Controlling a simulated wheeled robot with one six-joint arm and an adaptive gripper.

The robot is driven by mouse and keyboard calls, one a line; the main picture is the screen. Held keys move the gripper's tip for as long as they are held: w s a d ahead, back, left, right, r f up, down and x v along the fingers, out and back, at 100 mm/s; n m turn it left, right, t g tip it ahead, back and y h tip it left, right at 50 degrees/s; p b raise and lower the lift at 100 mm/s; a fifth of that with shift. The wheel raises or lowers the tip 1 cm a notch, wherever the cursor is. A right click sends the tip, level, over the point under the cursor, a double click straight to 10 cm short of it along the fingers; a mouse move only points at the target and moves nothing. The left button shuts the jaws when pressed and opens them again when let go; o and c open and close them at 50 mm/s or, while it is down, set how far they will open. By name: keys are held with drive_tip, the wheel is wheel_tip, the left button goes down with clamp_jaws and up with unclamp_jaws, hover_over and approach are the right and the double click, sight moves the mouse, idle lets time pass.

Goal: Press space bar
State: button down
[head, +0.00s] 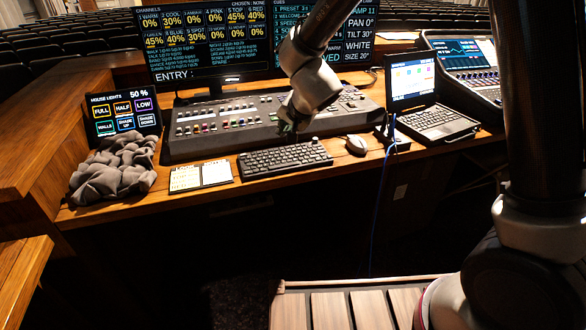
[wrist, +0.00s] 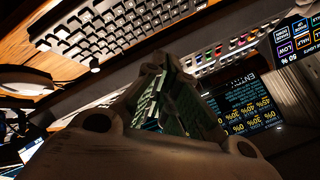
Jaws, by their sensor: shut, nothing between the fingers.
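A dark keyboard (head: 262,163) lies on the wooden desk in front of the mixing console. Its space bar, on the near edge, is too small to pick out in the head view. In the wrist view the keyboard (wrist: 118,28) fills the upper part, with rows of light keys; I cannot clearly single out the space bar. My gripper (head: 288,128) is shut and empty, pointing down around the far edge of the keyboard. In the wrist view my gripper (wrist: 152,72) shows its fingers together, apart from the keys.
The mixing console (head: 225,120) lies behind the keyboard. A white mouse (head: 356,145) is to its right, and the laptop (head: 440,122) further right. Note cards (head: 202,176) and a grey cloth (head: 112,168) are to the left. A monitor (head: 205,45) stands behind.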

sight(287, 164)
drive_tip(key=shift+w+d, duration=0.15)
drive_tip(key=shift+d, duration=0.1)
drive_tip(key=shift+f, duration=4.35)
drive_tip(key=shift+f, duration=0.1)
drive_tip(key=shift+f, duration=0.3)
